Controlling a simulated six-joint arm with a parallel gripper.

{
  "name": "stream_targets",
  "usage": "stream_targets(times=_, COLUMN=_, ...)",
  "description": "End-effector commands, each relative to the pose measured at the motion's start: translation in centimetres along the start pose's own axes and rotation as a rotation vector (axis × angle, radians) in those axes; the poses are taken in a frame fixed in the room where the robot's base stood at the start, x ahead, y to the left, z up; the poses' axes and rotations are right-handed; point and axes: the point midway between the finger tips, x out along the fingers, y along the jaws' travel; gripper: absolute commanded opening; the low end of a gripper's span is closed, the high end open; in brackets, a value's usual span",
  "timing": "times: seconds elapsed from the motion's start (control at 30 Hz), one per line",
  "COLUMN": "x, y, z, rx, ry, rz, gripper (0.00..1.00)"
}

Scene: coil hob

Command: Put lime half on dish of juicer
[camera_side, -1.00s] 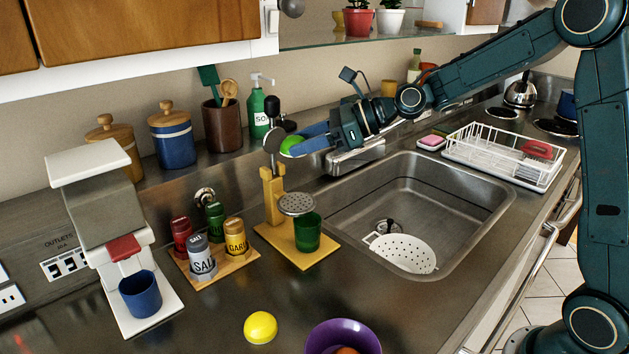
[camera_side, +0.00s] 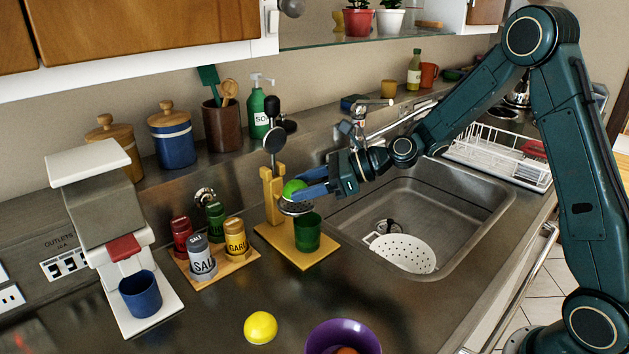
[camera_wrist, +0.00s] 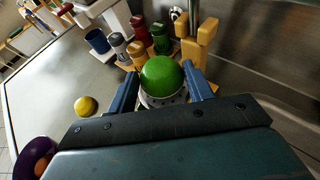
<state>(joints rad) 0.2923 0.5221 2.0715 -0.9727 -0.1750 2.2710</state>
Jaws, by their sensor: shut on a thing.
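The lime half (camera_side: 293,189) is green and domed, held between the blue fingers of my gripper (camera_side: 300,196). It also shows in the wrist view (camera_wrist: 161,78), between both fingertips (camera_wrist: 163,88). The juicer (camera_side: 270,190) is a yellow stand on a yellow base, with its lever raised. Its round perforated dish (camera_side: 292,209) lies right under the lime half and is partly hidden by it and the fingers. In the wrist view the dish rim (camera_wrist: 160,101) shows below the lime. Whether the lime touches the dish I cannot tell.
A green cup (camera_side: 307,233) stands on the juicer base. A spice rack (camera_side: 222,262) with several shakers is to the left. The sink (camera_side: 450,200) is to the right. A yellow lemon-like fruit (camera_side: 261,327) and a purple bowl (camera_side: 342,338) are in front.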

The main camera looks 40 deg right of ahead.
Motion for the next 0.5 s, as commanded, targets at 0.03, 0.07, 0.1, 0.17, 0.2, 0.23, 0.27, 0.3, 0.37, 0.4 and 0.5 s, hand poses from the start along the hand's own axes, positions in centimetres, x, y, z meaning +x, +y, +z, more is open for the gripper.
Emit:
stream_targets(times=0.03, x=0.25, y=0.01, z=-0.65, rx=0.004, ry=0.001, rz=0.001, gripper=0.29)
stream_targets(times=0.07, x=0.36, y=0.00, z=-0.90, rx=0.003, ry=0.001, rz=0.001, gripper=0.29)
stream_targets(times=0.1, x=0.47, y=-0.01, z=-1.16, rx=0.002, ry=0.000, rz=0.000, gripper=0.29)
stream_targets(times=0.17, x=0.59, y=0.00, z=-1.47, rx=0.002, ry=0.000, rz=-0.001, gripper=0.29)
stream_targets(times=0.2, x=0.63, y=0.00, z=-1.58, rx=0.001, ry=0.000, rz=-0.001, gripper=0.29)
stream_targets(times=0.23, x=0.64, y=0.00, z=-1.62, rx=0.000, ry=0.000, rz=-0.001, gripper=0.29)
stream_targets(times=0.27, x=0.65, y=0.00, z=-1.63, rx=0.000, ry=0.000, rz=-0.001, gripper=0.29)
stream_targets(times=0.3, x=0.64, y=0.00, z=-1.61, rx=0.000, ry=0.000, rz=-0.001, gripper=0.29)
stream_targets(times=0.37, x=0.64, y=0.00, z=-1.60, rx=-0.001, ry=0.000, rz=-0.001, gripper=0.29)
stream_targets(times=0.4, x=0.64, y=0.00, z=-1.59, rx=0.000, ry=0.000, rz=-0.001, gripper=0.29)
stream_targets(times=0.5, x=0.66, y=0.00, z=-1.64, rx=0.000, ry=0.000, rz=-0.001, gripper=0.29)
